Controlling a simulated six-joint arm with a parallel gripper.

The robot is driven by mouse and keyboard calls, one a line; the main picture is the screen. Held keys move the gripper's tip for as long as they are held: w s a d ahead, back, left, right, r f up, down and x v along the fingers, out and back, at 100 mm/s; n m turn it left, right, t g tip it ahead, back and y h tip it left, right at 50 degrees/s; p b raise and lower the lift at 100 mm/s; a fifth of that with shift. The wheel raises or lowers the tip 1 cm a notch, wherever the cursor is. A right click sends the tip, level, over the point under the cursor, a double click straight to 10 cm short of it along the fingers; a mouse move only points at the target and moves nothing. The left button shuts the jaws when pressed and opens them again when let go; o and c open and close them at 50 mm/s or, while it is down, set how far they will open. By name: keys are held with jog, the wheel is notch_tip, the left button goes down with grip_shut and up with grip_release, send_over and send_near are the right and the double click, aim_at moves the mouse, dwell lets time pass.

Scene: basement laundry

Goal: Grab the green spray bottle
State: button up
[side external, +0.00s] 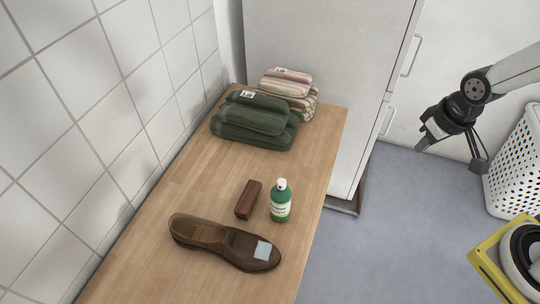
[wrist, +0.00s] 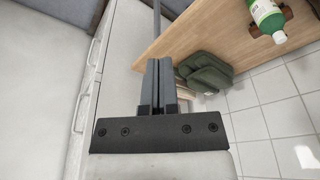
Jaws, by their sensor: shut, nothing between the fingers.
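The green spray bottle (side external: 281,201) has a white cap and a pale label. It stands upright on the wooden table (side external: 190,180), near its right edge in the side view. In the wrist view the bottle (wrist: 267,18) shows at the upper right, partly cut off by the frame's top. My gripper (side external: 426,138) hangs in the air to the right of the table, well apart from the bottle. In the wrist view my gripper's fingers (wrist: 158,75) are together with nothing between them.
A brown shoe (side external: 215,243) and a brown block (side external: 248,199) lie beside the bottle. Folded green towels (side external: 255,120) and striped towels (side external: 288,84) sit at the table's far end. A white cabinet (side external: 320,60) stands behind. A white basket (side external: 515,165) is at right.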

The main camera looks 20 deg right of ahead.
jog(key=o, duration=1.3)
jog(key=w+a+f+n+t+y, duration=0.2)
jog(key=w+a+f+n+t, duration=0.3)
jog(key=w+a+f, duration=0.5)
jog(key=n+t+y, duration=0.2)
jog(key=n+y, duration=0.2)
jog(key=y, duration=0.4)
send_near(281, 201)
jog(key=w+f, duration=0.3)
jog(key=w, duration=0.1)
jog(key=shift+a+r, duration=0.15)
jog(key=shift+r, duration=0.1)
